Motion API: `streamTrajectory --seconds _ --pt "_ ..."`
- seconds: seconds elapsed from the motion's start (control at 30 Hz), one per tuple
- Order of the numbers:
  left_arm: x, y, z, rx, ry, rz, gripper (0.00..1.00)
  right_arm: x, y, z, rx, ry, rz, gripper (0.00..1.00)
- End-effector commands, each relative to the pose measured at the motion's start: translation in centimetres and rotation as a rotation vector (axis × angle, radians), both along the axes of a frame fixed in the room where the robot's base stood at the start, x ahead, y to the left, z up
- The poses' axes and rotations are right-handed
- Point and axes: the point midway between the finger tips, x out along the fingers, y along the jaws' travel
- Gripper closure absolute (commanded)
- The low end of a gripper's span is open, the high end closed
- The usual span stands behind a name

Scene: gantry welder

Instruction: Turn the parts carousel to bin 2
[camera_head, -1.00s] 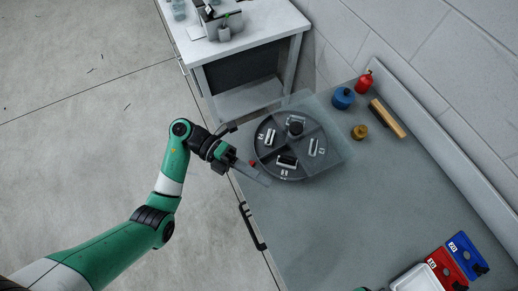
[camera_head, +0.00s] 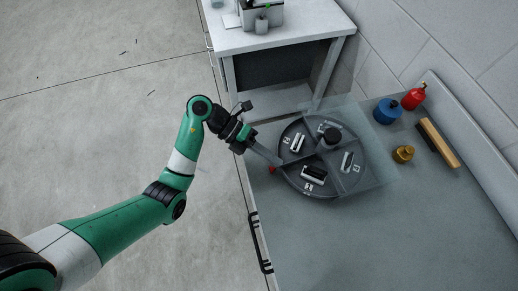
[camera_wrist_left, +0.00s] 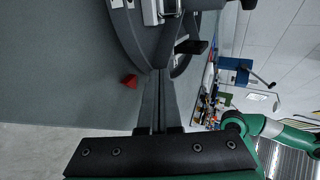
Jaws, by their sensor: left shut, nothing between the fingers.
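The parts carousel (camera_head: 334,178) is a dark grey round tray with dividers, numbered bins and a black central knob (camera_head: 331,137). Pale parts lie in its bins. My left gripper (camera_head: 278,160) is at its left rim, its long fingers shut together and empty. In the left wrist view the shut fingers (camera_wrist_left: 158,95) point at the carousel's edge (camera_wrist_left: 128,35); I cannot tell whether they touch it. A small red pointer (camera_head: 271,169) lies on the bench by the rim, close to the fingertips. It also shows in the left wrist view (camera_wrist_left: 130,81). The right gripper is not visible.
The bench (camera_head: 350,240) is clear in front of the carousel. A blue pot (camera_head: 387,111), red bottle (camera_head: 414,96), brass pot (camera_head: 403,154) and wood-backed brush (camera_head: 440,143) stand right of it. A white-topped cabinet (camera_head: 285,38) is behind.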

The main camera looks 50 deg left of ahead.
Motion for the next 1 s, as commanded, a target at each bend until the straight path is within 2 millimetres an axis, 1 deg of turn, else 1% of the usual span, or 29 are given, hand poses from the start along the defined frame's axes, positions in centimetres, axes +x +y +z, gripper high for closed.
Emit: streamTrajectory --seconds 0.03,0.07,0.2,0.3,0.43,0.77,0.87,1.0 --pt "0.3 -1.0 -1.0 0.000 0.001 -0.004 1.00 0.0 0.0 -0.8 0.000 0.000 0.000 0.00" --pt "0.5 -1.5 -1.3 0.000 0.000 -0.004 1.00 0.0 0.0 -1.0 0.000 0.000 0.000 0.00" --pt "1.4 -3.7 -1.1 0.000 -0.003 -0.004 1.00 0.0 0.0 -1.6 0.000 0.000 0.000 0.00" --pt "1.8 -4.6 -1.0 0.000 -0.001 -0.003 1.00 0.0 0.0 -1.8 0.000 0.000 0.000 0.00" --pt "2.0 -5.0 -0.9 0.000 0.000 0.001 1.00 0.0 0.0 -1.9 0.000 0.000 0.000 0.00" --pt "2.0 -5.1 -0.8 0.000 0.000 0.001 1.00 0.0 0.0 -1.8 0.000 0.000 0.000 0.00" --pt "2.0 -5.3 -0.7 0.000 0.000 0.001 1.00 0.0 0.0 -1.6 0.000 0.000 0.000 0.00" --pt "2.1 -6.0 -0.6 -0.001 0.000 0.005 1.00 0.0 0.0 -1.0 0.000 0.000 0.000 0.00"
